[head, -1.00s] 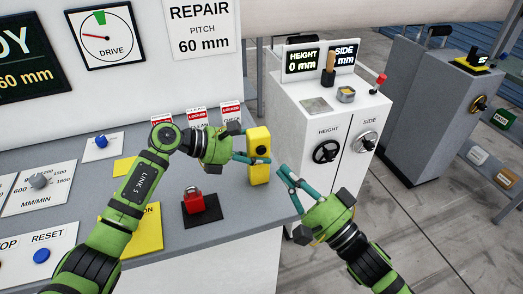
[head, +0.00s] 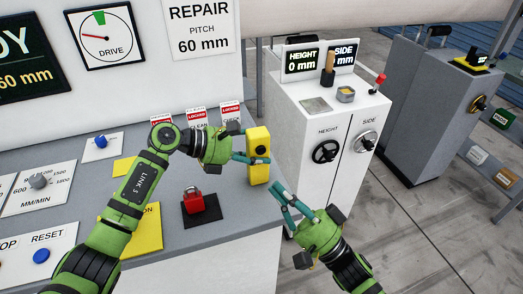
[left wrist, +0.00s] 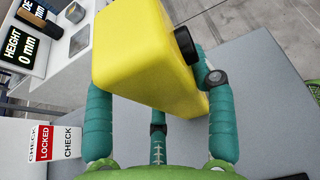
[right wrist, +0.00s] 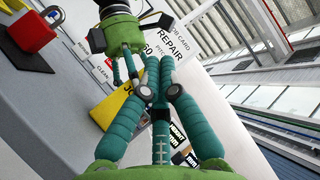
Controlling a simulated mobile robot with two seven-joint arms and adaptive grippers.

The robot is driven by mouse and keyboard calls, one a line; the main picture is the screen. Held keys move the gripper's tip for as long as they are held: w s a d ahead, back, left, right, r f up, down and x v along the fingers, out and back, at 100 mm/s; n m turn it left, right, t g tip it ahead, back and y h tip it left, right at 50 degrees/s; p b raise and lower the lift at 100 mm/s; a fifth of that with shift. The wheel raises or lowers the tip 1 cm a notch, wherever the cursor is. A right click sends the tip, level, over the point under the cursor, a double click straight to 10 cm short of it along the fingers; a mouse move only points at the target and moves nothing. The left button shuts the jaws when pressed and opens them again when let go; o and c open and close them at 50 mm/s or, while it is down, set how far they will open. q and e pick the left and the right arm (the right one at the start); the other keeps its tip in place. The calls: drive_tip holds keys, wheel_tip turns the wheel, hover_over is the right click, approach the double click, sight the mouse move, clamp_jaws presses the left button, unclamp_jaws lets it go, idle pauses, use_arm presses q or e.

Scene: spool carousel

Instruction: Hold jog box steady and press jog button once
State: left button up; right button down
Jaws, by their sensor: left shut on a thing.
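The yellow jog box (head: 258,168) stands upright at the right end of the grey console. A round black jog button (head: 261,149) is on its face and also sticks out in the left wrist view (left wrist: 185,43). My left gripper (head: 251,160) is shut on the jog box, its fingers on either side of it in the left wrist view (left wrist: 160,112). My right gripper (head: 277,188) is below and right of the box, apart from it. Its fingers are together and empty in the right wrist view (right wrist: 160,85). There the box (right wrist: 104,110) is partly hidden behind them.
A red padlock (head: 193,200) on a dark plate sits left of the box. Red-and-white locked tags (head: 231,114) stand behind it. A white cabinet (head: 300,120) with height and side handwheels stands right of the console. Open floor lies beyond the right arm.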

drive_tip(key=w+a, duration=0.2)
drive_tip(key=w, duration=0.5)
drive_tip(key=shift+w+a, duration=0.15)
drive_tip(key=shift+w, duration=0.15)
idle(1.2)
drive_tip(key=shift+w+a, duration=0.1)
drive_tip(key=shift+w, duration=0.3)
drive_tip(key=shift+w+a, duration=0.1)
drive_tip(key=shift+w, duration=0.25)
idle(0.6)
drive_tip(key=shift+s, duration=0.1)
drive_tip(key=shift+s+d, duration=0.2)
drive_tip(key=shift+s, duration=0.5)
drive_tip(key=shift+s+d, duration=0.25)
drive_tip(key=shift+s, duration=0.55)
drive_tip(key=shift+s+d, duration=0.25)
drive_tip(key=shift+s, duration=0.55)
drive_tip(key=shift+s+d, duration=0.25)
drive_tip(key=shift+s, duration=0.55)
